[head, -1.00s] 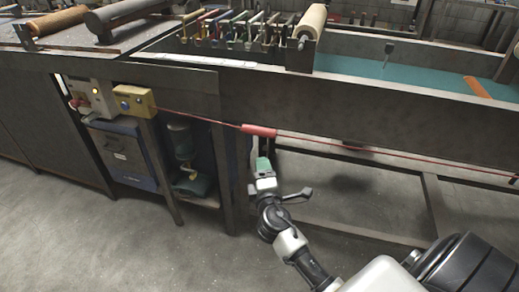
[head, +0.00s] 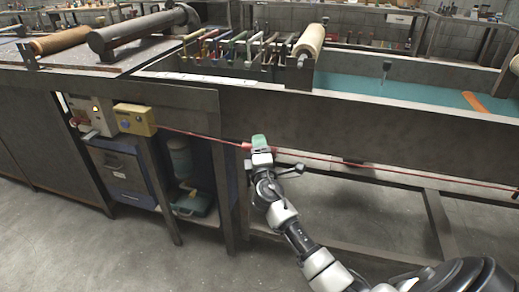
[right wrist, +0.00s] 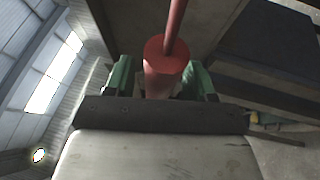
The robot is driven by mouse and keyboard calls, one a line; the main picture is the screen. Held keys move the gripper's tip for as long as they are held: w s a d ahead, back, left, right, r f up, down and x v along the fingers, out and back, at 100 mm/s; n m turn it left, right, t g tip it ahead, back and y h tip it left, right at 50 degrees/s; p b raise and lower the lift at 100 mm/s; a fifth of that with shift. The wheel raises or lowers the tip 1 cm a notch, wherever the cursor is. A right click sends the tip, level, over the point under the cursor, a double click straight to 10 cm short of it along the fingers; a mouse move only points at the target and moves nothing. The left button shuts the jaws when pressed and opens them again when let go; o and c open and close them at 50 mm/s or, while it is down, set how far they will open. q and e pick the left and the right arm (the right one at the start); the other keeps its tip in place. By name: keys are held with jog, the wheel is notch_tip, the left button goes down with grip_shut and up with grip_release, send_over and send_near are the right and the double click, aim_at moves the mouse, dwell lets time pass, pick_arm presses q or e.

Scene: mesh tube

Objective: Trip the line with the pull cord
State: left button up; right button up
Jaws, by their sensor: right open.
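The red pull cord (head: 330,161) runs along the front of the machine from the yellow switch box (head: 136,119) at left toward the right edge. A thicker red grip on the cord (head: 245,147) is mostly hidden behind my right gripper (head: 260,142). In the right wrist view, the red grip (right wrist: 165,72) lies between the two green fingertips of my open right gripper (right wrist: 163,78). A gap shows at its left; I cannot tell whether the right finger touches it. My left gripper is not in view.
Dark table legs (head: 228,195) and frame bars stand below the cord. A row of coloured levers (head: 240,48) and a wooden roller (head: 310,42) are above.

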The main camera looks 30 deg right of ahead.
grip_shut()
jog(key=s+a, duration=0.1)
jog(key=a, duration=0.1)
jog(key=s+a, duration=0.2)
jog(key=shift+s+f, duration=0.1)
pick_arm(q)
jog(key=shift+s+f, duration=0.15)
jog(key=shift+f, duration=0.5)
pick_arm(e)
grip_release()
jog(key=shift+s, duration=0.1)
